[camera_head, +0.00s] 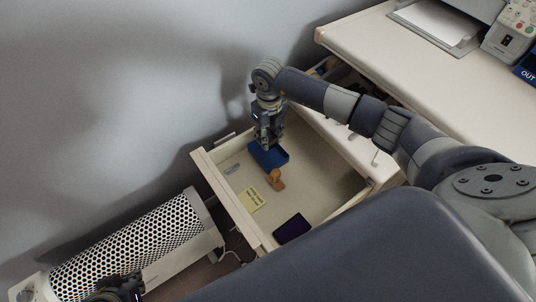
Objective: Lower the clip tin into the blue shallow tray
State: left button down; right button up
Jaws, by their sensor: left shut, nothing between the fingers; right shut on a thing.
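The blue shallow tray (280,158) lies in the open drawer, near its far-left side. My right gripper (266,143) points down over the tray, with its fingertips at or just above it. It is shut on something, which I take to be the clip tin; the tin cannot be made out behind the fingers. I cannot tell whether it touches the tray floor. My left gripper (121,289) is at the bottom left, in front of the perforated heater, shut and empty, partly cut off by the frame edge.
The open drawer (323,187) also holds a wooden stamp (275,180) close to the tray, a yellow note (251,199), a dark purple pad (292,228) and a small grey item (232,169). A perforated white heater (125,243) stands left. The desk (415,70) bears a printer.

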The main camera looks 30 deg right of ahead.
aim_at(268, 153)
jog(key=shift+f+b, duration=0.4)
jog(key=shift+f, duration=0.55)
pick_arm(q)
jog(key=w+d+r+t, duration=0.2)
jog(key=w+t, duration=0.1)
jog(key=w, duration=0.3)
jog(key=shift+r+h, duration=0.35)
jog(key=shift+h, duration=0.05)
jog(key=shift+w+d+r+t+h+b, duration=0.15)
jog(key=shift+w+d+r+t+b, duration=0.15)
jog(key=shift+w+r+t, duration=0.35)
jog(key=shift+w+d+r+t+h+b, duration=0.15)
jog(key=shift+w+d+r+t+b, duration=0.25)
jog(key=shift+w, duration=0.45)
pick_arm(e)
jog(key=shift+f, duration=0.55)
dwell(0.4)
pick_arm(q)
jog(key=shift+w+r, duration=0.15)
jog(key=shift+r, duration=0.1)
jog(key=shift+w+d+r+t, duration=0.25)
jog(key=shift+w+r+t, duration=0.45)
jog(key=shift+r+t, duration=0.05)
pick_arm(e)
jog(key=shift+f, duration=0.35)
dwell(0.5)
